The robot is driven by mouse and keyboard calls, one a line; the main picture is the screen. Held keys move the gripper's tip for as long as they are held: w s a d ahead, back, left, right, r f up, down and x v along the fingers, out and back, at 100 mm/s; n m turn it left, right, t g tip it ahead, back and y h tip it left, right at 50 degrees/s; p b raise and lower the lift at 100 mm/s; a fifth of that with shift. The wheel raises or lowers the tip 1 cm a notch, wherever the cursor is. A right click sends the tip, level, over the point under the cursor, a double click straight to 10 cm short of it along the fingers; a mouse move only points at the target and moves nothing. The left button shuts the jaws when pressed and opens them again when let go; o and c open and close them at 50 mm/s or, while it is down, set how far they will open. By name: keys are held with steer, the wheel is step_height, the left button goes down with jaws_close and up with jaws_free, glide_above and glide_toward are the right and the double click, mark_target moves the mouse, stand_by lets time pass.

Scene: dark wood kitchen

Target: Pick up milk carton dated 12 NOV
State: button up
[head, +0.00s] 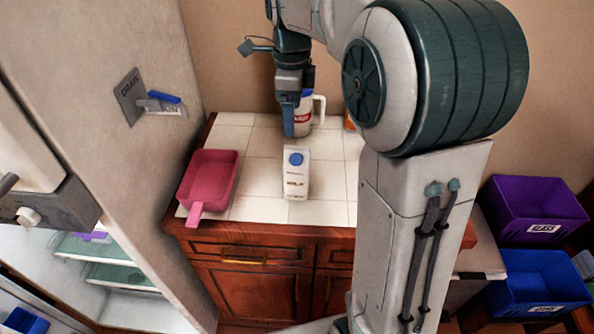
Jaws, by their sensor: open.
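A white milk carton (296,182) with a blue cap stands on the white tiled counter (258,208). Dark print shows on its front, but a date is too small to read. My gripper (290,131) points down behind the carton, slightly to its left in the picture. It is open and appears empty, and a gap to the carton seems to show. Its fingers are seen edge-on and partly overlap a white jug (305,114) with a red label and a handle behind them.
A pink pan-like container (208,178) sits at the counter's left, its handle over the front edge. An orange item (349,122) is mostly hidden by my arm. Purple (533,208) and blue (543,282) bins stand at right.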

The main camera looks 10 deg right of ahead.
mark_target(297, 150)
step_height(297, 150, down, 8)
steer(key=shift+r, duration=0.1)
steer(key=f, duration=0.2)
steer(key=d+f+p, duration=0.1)
steer(key=f, duration=0.1)
steer(key=shift+f, duration=0.6)
jaws_close()
steer(key=shift+r, duration=0.1)
